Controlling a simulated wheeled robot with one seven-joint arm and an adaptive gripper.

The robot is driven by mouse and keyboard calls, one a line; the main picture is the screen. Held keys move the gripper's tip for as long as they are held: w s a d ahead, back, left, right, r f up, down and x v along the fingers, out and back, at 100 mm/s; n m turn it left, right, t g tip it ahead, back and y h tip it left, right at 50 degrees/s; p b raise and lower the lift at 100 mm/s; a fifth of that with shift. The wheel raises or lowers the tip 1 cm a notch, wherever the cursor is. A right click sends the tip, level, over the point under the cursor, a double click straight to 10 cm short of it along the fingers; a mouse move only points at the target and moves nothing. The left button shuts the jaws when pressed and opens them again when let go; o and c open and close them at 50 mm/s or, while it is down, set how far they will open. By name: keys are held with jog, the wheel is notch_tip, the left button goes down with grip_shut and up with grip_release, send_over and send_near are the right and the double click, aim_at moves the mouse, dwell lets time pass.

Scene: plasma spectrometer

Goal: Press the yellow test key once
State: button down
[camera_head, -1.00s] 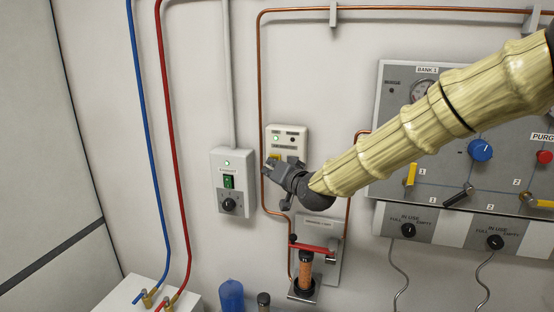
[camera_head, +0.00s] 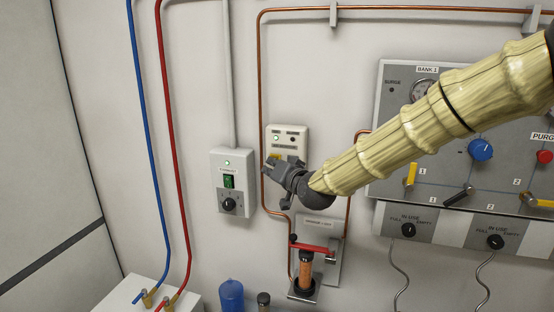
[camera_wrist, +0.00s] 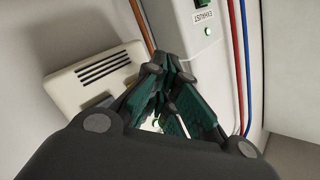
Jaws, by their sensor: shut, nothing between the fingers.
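A small cream wall box (camera_head: 287,134) with a green light and a dark dot carries the yellow test key (camera_head: 274,156), of which only a sliver shows above my gripper. The rest of the key is hidden. My gripper (camera_head: 267,168) is shut and empty, right at the lower left part of this box. In the wrist view the cream box (camera_wrist: 92,82) with its slots is beside my gripper (camera_wrist: 172,62). I cannot tell whether the fingertips touch the key.
The exhaust box (camera_head: 232,180) with a green switch and black knob is just left of my gripper. A copper pipe (camera_head: 262,90) runs between the two boxes. Below is a holder with a red lever (camera_head: 313,247). The valve panel (camera_head: 390,120) is at right.

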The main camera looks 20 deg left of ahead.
jog(key=shift+w+f, duration=0.1)
jog(key=shift+w, duration=0.2)
jog(key=shift+w, duration=0.35)
dwell(0.9)
jog(key=shift+s, duration=0.1)
jog(key=shift+s+b, duration=0.4)
jog(key=shift+s, duration=0.3)
jog(key=s+b, duration=0.1)
jog(key=s, duration=0.4)
jog(key=shift+a, duration=0.15)
dwell(0.4)
dwell(0.5)
